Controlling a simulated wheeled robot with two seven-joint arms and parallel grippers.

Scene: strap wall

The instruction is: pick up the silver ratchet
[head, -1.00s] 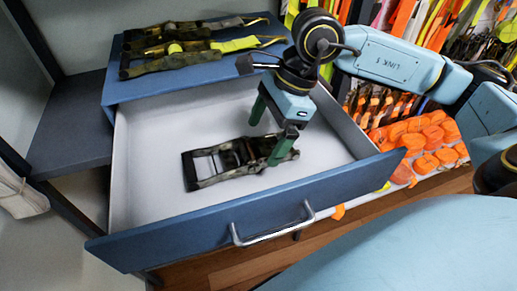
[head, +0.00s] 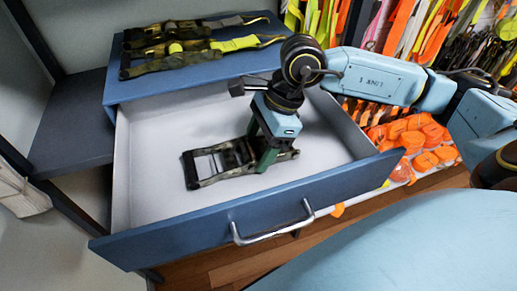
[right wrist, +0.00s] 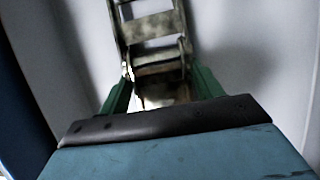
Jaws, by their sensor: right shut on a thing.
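The silver ratchet (head: 208,169), a dark, worn metal frame with open slots, lies in the open drawer (head: 152,196). My right gripper (head: 264,158) reaches down into the drawer, with its green fingers at the right part of the ratchet. In the right wrist view the green fingers (right wrist: 160,92) stand on both sides of the ratchet's near end and are shut on it. The ratchet's frame (right wrist: 150,27) extends away from them there. In the head view the ratchet seems to rest on or close to the drawer floor; I cannot tell which. My left gripper is not in view.
The blue drawer front (head: 255,215) with its metal handle (head: 272,230) stands nearest me. Several strap ratchets (head: 165,62) lie on the blue cabinet top behind. Orange rolled straps (head: 410,140) and hanging straps are at the right.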

